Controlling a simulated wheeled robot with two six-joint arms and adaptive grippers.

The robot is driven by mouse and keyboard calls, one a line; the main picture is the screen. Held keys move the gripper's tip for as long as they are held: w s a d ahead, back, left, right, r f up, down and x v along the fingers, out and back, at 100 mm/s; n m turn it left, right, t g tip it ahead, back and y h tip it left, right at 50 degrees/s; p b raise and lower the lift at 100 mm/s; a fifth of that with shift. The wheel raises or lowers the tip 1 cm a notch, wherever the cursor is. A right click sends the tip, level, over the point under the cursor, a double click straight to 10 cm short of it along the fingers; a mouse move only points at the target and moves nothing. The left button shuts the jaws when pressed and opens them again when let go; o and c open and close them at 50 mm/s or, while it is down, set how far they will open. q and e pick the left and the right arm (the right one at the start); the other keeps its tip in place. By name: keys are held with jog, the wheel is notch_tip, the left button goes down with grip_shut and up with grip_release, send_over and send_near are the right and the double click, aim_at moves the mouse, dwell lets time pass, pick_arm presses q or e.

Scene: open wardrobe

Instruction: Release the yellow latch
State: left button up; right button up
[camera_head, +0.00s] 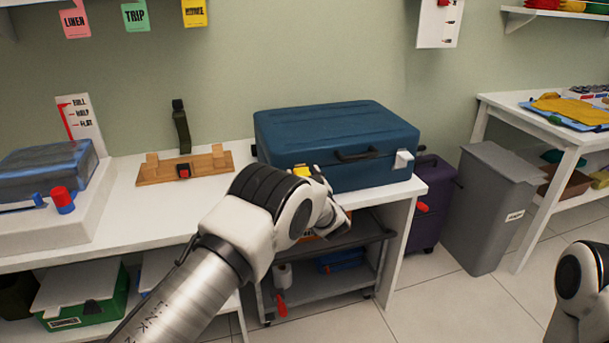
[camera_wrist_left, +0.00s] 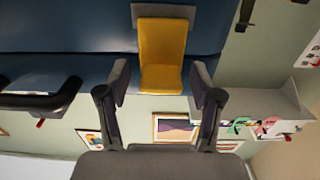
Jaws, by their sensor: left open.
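The blue suitcase (camera_head: 335,130) lies closed on the white table. The yellow latch (camera_head: 302,170) shows as a small patch on its front left, partly hidden by my left arm. In the left wrist view the yellow latch (camera_wrist_left: 162,55) is a large flap on a grey mount, against the blue shell. My left gripper (camera_head: 325,188) is at the suitcase front by the latch; its fingertips are hidden in the head view. In the left wrist view my left gripper (camera_wrist_left: 160,80) is open, with a finger on either side of the flap's lower part. I cannot tell if they touch. My right gripper is out of view.
A white latch (camera_head: 403,159) and dark handle (camera_head: 357,154) are on the suitcase front. A wooden board (camera_head: 210,164) with a strap stands left of it. A grey bin (camera_head: 483,215) and purple suitcase (camera_head: 432,190) stand right. A cart (camera_head: 340,240) is below.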

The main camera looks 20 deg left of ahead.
pick_arm(q)
jog(key=shift+w, duration=0.15)
jog(key=shift+r, duration=0.1)
jog(key=shift+c, duration=0.6)
jog(key=c, duration=0.9)
